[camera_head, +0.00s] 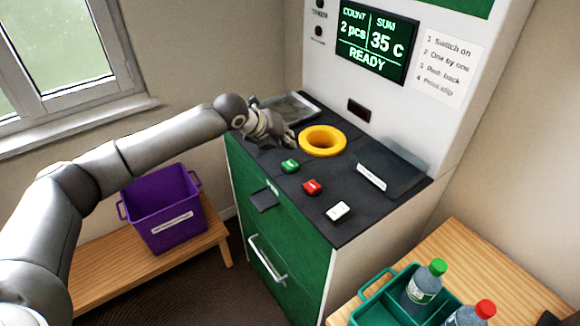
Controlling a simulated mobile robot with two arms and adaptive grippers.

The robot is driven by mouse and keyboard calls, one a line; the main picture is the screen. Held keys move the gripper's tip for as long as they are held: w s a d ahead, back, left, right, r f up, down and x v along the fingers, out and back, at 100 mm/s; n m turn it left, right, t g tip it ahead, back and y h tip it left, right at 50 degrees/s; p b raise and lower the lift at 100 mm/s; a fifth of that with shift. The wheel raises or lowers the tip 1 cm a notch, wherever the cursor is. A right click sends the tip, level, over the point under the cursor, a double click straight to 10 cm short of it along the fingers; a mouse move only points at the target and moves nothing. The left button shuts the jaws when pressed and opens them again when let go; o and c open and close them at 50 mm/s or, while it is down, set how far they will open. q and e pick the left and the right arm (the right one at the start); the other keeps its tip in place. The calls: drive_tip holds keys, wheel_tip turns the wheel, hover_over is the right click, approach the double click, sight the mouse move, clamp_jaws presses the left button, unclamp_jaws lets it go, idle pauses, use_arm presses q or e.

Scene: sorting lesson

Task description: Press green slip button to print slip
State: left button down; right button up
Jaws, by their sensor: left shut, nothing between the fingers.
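The green button (290,166) sits on the dark top of the white and green machine (285,235), left of a red button (312,187) and a white button (338,211). My left gripper (286,141) is shut and empty, just behind the green button and left of the yellow ring (322,141). It appears apart from the button. The screen (375,43) reads COUNT 2 pcs, SUM 35 c, READY. My right gripper is not in view.
A metal tray (297,105) lies behind my left gripper. A purple crate (162,212) stands on a wooden bench at left. At lower right, a teal crate (366,312) holds bottles with green (438,266) and red caps (485,308) on a wooden table.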

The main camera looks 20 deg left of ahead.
sight(287, 162)
use_arm(q)
drive_tip(key=shift+f+b, duration=1.25)
drive_tip(key=shift+f, duration=0.55)
drive_tip(key=shift+f+b, duration=0.4)
drive_tip(key=shift+b, duration=0.2)
